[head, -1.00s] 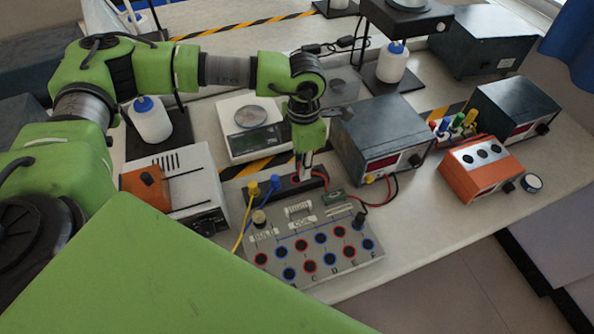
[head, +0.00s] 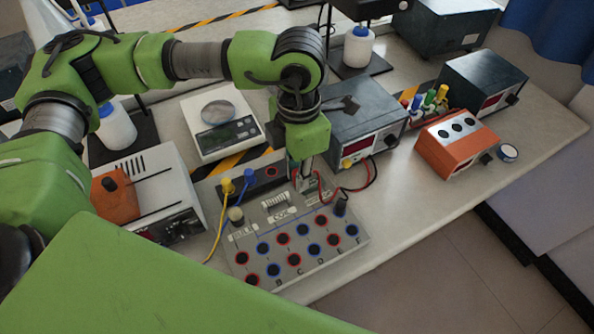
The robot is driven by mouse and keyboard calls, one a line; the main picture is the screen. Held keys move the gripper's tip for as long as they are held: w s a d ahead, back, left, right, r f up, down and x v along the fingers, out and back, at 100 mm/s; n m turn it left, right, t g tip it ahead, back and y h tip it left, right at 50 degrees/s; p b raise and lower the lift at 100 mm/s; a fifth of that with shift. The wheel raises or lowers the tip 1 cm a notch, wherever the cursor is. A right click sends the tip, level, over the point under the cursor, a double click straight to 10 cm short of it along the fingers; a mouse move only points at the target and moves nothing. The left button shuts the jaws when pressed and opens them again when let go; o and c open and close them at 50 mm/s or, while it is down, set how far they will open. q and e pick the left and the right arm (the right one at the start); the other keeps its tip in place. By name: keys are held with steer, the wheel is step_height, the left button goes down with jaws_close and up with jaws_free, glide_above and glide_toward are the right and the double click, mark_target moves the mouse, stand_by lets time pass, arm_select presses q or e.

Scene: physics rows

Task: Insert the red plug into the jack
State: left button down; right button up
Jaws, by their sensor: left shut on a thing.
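My left gripper (head: 304,184) is shut, pointing down over the back right of a grey socket board (head: 312,262). A red lead (head: 321,191) runs from between its fingers to the right. The red plug is mostly hidden by the fingers, and I cannot tell whether its tip touches the board. The board has rows of red-ringed and blue-ringed jacks, one being a red-ringed jack (head: 284,239). A dark strip at the board's back has an empty red-ringed hole (head: 271,171). The right gripper is out of view.
A power supply (head: 352,125) is close behind right. A scale (head: 222,125) stands behind left, an orange box (head: 457,142) at right. Bench right of the board is clear.

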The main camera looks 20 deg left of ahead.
arm_select(q)
steer(key=shift+s+d, duration=0.1)
steer(key=shift+d, duration=0.15)
steer(key=s+d+f+n+p, duration=0.3)
steer(key=d+f+n+p, duration=0.1)
steer(key=d+n+p, duration=0.45)
steer(key=shift+s+d+f+b, duration=0.1)
steer(key=shift+d+f+b, duration=0.05)
steer(key=shift+f+b, duration=0.75)
steer(key=shift+s+d+f+b, duration=0.15)
steer(key=shift+f+b, duration=0.5)
steer(key=shift+f, duration=0.5)
steer(key=shift+w+d+f+b, duration=0.1)
steer(key=shift+d+f+b, duration=0.05)
steer(key=shift+f+b, duration=0.75)
steer(key=shift+f, duration=0.4)
steer(key=shift+r+b, duration=0.1)
steer(key=shift+b, duration=0.35)
steer(key=shift+b, duration=0.4)
steer(key=shift+f+b, duration=1.25)
steer(key=shift+b, duration=0.05)
